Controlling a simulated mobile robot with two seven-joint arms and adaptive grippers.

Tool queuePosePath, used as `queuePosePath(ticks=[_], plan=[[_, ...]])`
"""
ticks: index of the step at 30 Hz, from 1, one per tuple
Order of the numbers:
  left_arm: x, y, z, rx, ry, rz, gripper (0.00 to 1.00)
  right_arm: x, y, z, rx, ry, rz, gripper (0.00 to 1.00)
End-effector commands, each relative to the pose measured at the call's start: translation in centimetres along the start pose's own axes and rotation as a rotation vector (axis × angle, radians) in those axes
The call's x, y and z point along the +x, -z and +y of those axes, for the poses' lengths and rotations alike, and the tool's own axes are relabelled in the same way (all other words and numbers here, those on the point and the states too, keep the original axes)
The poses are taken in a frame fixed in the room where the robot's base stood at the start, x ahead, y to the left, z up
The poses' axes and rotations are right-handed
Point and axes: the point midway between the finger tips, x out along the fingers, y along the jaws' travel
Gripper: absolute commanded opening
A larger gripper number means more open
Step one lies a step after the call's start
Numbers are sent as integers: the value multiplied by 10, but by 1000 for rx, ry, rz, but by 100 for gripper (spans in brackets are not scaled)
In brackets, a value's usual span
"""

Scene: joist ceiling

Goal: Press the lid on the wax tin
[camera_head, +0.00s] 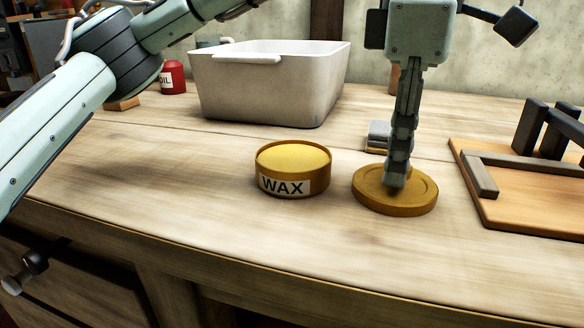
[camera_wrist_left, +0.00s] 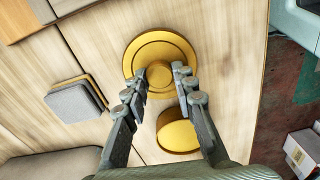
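The round golden lid (camera_head: 422,196) lies flat on the bench, to the right of the open wax tin (camera_head: 318,182). The tin is upright, labelled WAX and filled with yellow wax. My left gripper (camera_head: 395,178) points straight down at the lid's middle. In the left wrist view its two fingers (camera_wrist_left: 160,75) stand on either side of a small round knob at the middle of the lid (camera_wrist_left: 160,44), close against it. The fingers hide the knob in the head view. The tin (camera_wrist_left: 178,134) shows just beside the right finger. My right gripper is out of view.
A white tub (camera_head: 255,95) stands behind the tin, with a red oil can (camera_head: 173,78) to its left. A small grey-topped block (camera_head: 379,134) lies behind the lid. A wooden board (camera_head: 510,205) with dark bars is at the right. The bench in front of the tin is clear.

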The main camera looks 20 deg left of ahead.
Motion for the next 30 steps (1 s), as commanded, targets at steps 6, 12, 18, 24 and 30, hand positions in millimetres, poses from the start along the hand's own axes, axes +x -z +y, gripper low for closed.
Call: queuePosePath(ticks=[6,12,18,24,30], plan=[[0,0,0,0,0,0,0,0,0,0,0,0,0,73],[-2,0,0,0,0,0,0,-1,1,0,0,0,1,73],[-12,0,0,0,0,0,0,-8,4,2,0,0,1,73],[-22,0,0,0,0,0,0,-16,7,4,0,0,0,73],[-32,0,0,0,0,-1,0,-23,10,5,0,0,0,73]])
